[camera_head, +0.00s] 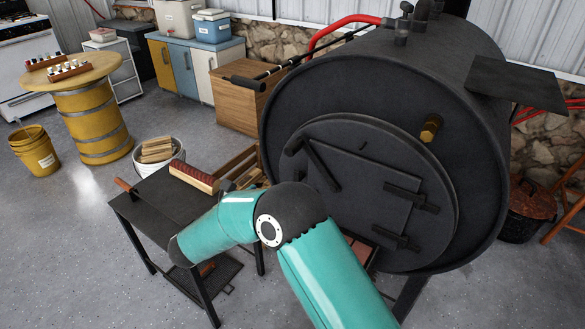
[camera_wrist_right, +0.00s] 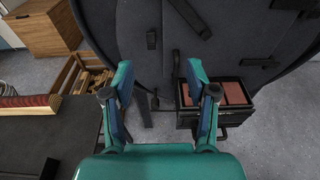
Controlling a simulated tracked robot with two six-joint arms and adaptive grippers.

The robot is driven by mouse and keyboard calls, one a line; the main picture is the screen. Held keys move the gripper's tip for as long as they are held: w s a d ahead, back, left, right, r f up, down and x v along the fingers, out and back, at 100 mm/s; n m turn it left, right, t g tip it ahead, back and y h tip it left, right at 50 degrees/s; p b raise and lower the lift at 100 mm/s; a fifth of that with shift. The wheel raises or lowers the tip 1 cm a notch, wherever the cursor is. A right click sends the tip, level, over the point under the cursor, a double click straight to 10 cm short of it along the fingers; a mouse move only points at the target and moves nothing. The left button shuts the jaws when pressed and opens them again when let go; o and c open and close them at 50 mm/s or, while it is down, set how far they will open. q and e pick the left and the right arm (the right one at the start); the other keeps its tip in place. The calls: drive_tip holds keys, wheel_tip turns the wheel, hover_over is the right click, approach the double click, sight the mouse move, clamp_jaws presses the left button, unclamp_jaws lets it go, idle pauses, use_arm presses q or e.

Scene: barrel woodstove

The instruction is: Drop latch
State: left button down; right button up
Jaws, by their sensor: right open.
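The barrel woodstove's round front holds a black door (camera_head: 372,175) that looks closed. A black latch bar (camera_head: 321,165) slants from upper left to lower right on the door's left part. In the right wrist view the latch bar (camera_wrist_right: 188,16) is at the top, cut by the frame edge. A small black bracket (camera_wrist_right: 151,39) sits to its left, apart from it. My right gripper (camera_wrist_right: 160,75) is open and empty, its fingers pointing at the stove front below the latch bar. In the head view my right arm hides its gripper. My left gripper is not in view.
A dark side table (camera_head: 150,205) with a red-and-wood block (camera_head: 194,177) stands left of the stove. An open ash drawer (camera_wrist_right: 222,92) with reddish contents is below the door. A wooden box (camera_head: 238,98) and a bucket of firewood (camera_head: 176,151) stand farther back.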

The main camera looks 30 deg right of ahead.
sight(288, 152)
wheel_tip(288, 152, up, 5)
drive_tip(key=w+h, duration=0.1)
drive_tip(key=h, duration=0.1)
drive_tip(key=shift+t, duration=0.5)
drive_tip(key=x, duration=1.6)
drive_tip(key=shift+w+f, duration=0.1)
drive_tip(key=shift+f, duration=0.25)
clamp_jaws()
